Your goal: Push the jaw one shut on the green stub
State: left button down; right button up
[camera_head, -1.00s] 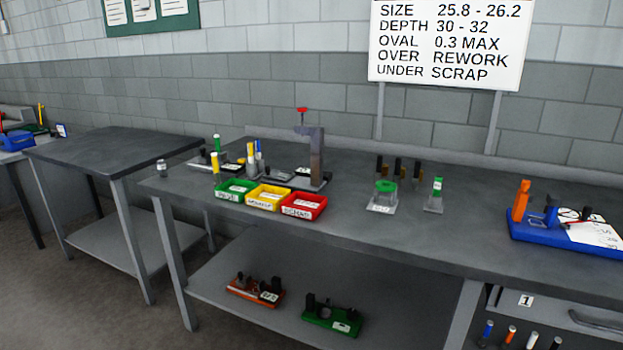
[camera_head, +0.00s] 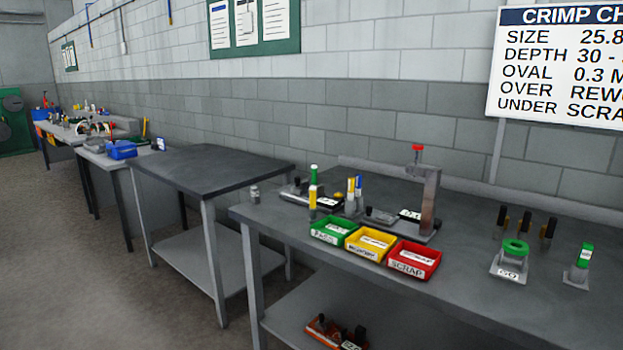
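No part labelled as jaw one can be made out in the head view. A green-topped stub (camera_head: 584,256) stands upright in a small grey holder at the right of the near bench. A green ring gauge (camera_head: 515,246) sits on a grey block marked GO, left of it. A green and yellow upright piece (camera_head: 313,187) stands at the bench's left, by low dark tooling. Which of these is the task's green stub I cannot tell. Neither of my grippers shows in this view.
Green (camera_head: 333,230), yellow (camera_head: 371,243) and red (camera_head: 414,260) bins line the near bench's front edge. A press with a red knob (camera_head: 427,200) stands behind them. An empty dark table (camera_head: 208,165) is further left. Open floor (camera_head: 100,270) lies left.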

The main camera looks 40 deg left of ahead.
aim_at(300, 188)
jog(key=i+j+z, duration=0.15)
jog(key=j, duration=0.35)
jog(key=i+j+z, duration=0.15)
jog(key=j, duration=0.35)
jog(key=j+z, duration=0.15)
jog(key=j, duration=0.4)
jog(key=i+j, duration=0.1)
jog(key=j, duration=0.5)
jog(key=i+j, duration=0.1)
jog(key=j, duration=0.5)
jog(key=i+j+z, duration=0.1)
jog(key=j, duration=0.45)
jog(key=i+j, duration=0.1)
jog(key=j, duration=0.5)
